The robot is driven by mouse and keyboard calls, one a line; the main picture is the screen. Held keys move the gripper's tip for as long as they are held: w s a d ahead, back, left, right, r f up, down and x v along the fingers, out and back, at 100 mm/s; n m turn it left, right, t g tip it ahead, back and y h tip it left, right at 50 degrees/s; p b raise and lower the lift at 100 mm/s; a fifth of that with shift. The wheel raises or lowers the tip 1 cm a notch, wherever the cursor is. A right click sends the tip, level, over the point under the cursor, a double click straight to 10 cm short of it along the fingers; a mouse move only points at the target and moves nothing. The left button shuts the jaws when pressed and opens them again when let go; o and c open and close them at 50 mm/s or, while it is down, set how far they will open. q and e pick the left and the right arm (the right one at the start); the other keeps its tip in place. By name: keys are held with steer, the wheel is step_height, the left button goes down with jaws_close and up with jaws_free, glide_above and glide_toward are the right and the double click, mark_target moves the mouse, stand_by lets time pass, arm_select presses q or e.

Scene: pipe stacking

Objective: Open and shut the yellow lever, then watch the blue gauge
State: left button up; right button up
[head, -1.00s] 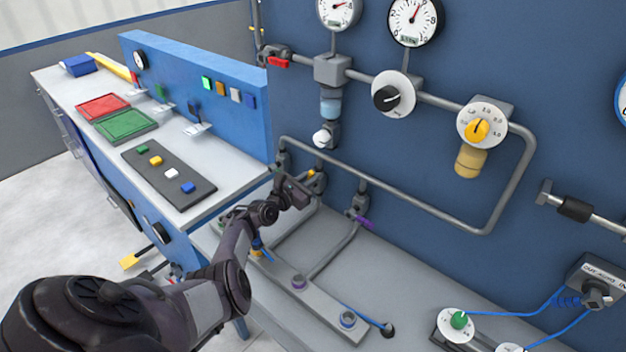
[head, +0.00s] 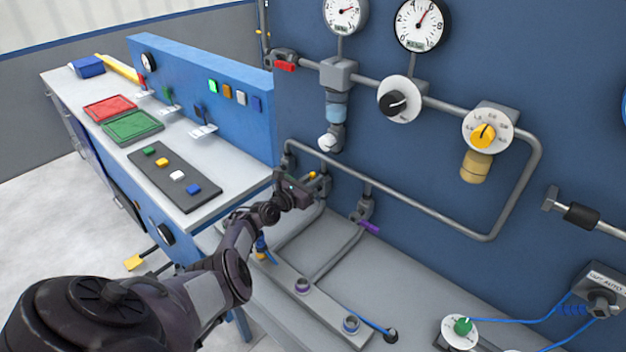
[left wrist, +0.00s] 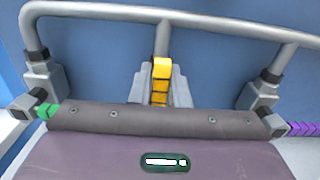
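The yellow lever (head: 311,175) sits on the middle of a row of pipe valves, low on the blue wall; it also shows in the left wrist view (left wrist: 161,69). My left gripper (head: 306,190) is at this lever. In the left wrist view, grey parts flank the lever closely, and I cannot tell whether the fingers are clamped on it. A sliver of a blue-rimmed gauge (head: 624,106) shows at the right edge of the head view; its reading is cut off. My right gripper is not in view.
A purple lever (head: 369,227) is on the valve to the right, and a green lever (left wrist: 48,110) is to the left. A pipe loop (head: 420,204) runs above the valves. Two white dials (head: 420,24) hang higher. A bench (head: 75,88) with coloured trays stands left.

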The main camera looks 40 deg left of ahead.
arm_select(q)
steer(key=o, duration=0.3)
steer(key=shift+o, duration=0.2)
steer(key=shift+s+p, duration=0.35)
steer(key=s+p, duration=0.2)
steer(key=s, duration=0.5)
steer(key=shift+a, duration=0.3)
stand_by(0.6)
